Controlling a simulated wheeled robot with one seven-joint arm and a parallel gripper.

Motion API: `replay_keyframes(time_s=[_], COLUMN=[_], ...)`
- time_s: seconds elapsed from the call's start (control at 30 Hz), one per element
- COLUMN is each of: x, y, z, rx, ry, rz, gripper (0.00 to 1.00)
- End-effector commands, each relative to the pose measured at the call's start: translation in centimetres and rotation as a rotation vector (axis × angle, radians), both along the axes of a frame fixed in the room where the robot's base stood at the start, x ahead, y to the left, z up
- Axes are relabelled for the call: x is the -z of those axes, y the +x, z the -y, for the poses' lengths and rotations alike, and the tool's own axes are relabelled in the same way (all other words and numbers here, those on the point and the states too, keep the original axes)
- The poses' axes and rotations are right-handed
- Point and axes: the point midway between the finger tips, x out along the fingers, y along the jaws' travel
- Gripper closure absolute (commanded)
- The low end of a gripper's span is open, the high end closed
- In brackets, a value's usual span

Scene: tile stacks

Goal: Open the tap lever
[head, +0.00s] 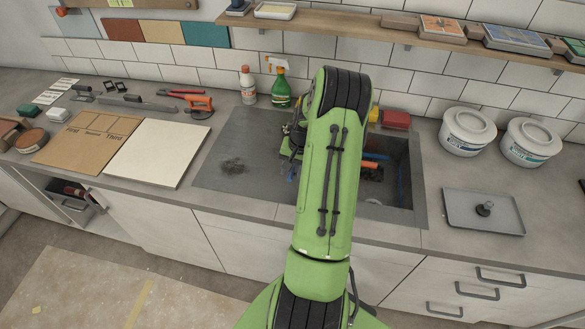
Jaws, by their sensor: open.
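The tap and its lever do not show in the head view; my raised green arm covers the middle of the sink area. The sink basin (401,190) shows to the right of my arm, with its grey drainboard (235,155) to the left. A small part of my wrist shows left of the forearm, over the back of the drainboard. My gripper's fingers are hidden behind the arm, so their distance from the lever cannot be seen.
Orange and dark items (371,165) lie in the basin. A green spray bottle (281,90) and a white bottle (248,86) stand behind the drainboard. A red and yellow object (396,119) sits behind the basin. Two white tubs (465,133) (530,143) and a grey tray (462,210) are right.

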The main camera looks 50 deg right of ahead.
Motion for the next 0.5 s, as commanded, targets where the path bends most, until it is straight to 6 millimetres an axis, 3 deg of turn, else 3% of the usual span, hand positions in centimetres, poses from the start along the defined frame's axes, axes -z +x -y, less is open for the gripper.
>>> replay_keyframes(time_s=[0.07,0.33,0.5], x=[-0.03,-0.05,-0.05], y=[-0.02,-0.03,-0.03], z=[0.01,0.01,0.01], rx=[0.000,0.001,0.000], ry=[0.000,0.000,0.000], rz=[0.000,0.000,0.000], gripper=[0.59,1.00,1.00])
